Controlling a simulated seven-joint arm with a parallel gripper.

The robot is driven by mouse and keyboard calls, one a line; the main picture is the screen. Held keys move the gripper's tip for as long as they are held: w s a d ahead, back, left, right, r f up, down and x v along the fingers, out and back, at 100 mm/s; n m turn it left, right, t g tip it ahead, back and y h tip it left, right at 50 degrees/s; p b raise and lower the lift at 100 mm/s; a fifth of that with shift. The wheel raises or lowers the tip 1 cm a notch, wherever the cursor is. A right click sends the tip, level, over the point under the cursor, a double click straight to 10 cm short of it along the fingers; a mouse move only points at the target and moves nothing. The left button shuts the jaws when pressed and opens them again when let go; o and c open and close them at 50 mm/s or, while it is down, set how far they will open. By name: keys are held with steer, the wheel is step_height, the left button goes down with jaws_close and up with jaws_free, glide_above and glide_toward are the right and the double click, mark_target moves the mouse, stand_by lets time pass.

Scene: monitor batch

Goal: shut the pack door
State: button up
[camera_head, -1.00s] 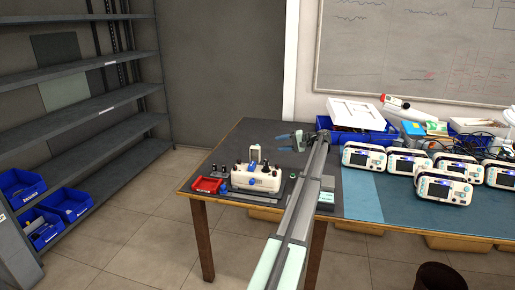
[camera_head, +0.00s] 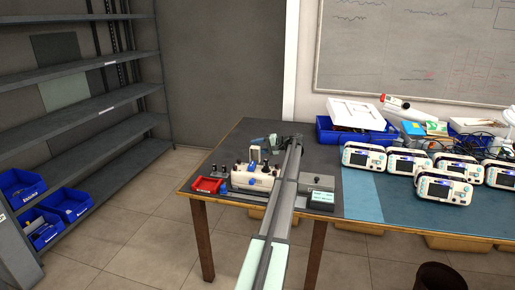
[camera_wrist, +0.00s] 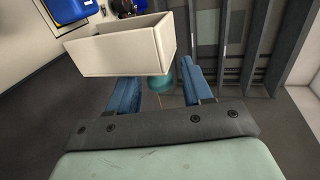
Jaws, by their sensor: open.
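The cream-white monitor (camera_head: 254,179) stands near the left front of the table, with blue parts on its front. A small pale panel, which looks like the pack door (camera_head: 255,153), stands upright above its top. My gripper (camera_head: 258,142) is just behind this panel, partly covered by my arm. In the wrist view, my gripper's blue fingers (camera_wrist: 158,76) are spread apart with nothing clamped between them. A cream, box-like part (camera_wrist: 120,48), perhaps the door, lies just beyond the fingertips. I cannot tell whether they touch. A teal round thing (camera_wrist: 161,84) shows between the fingers.
A grey box with a pale screen (camera_head: 320,198) stands right of my arm. Several similar monitors (camera_head: 408,164) fill the right side of the table. The dark mat behind the monitor is mostly clear.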

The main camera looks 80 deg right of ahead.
jaws_close()
stand_by(0.5)
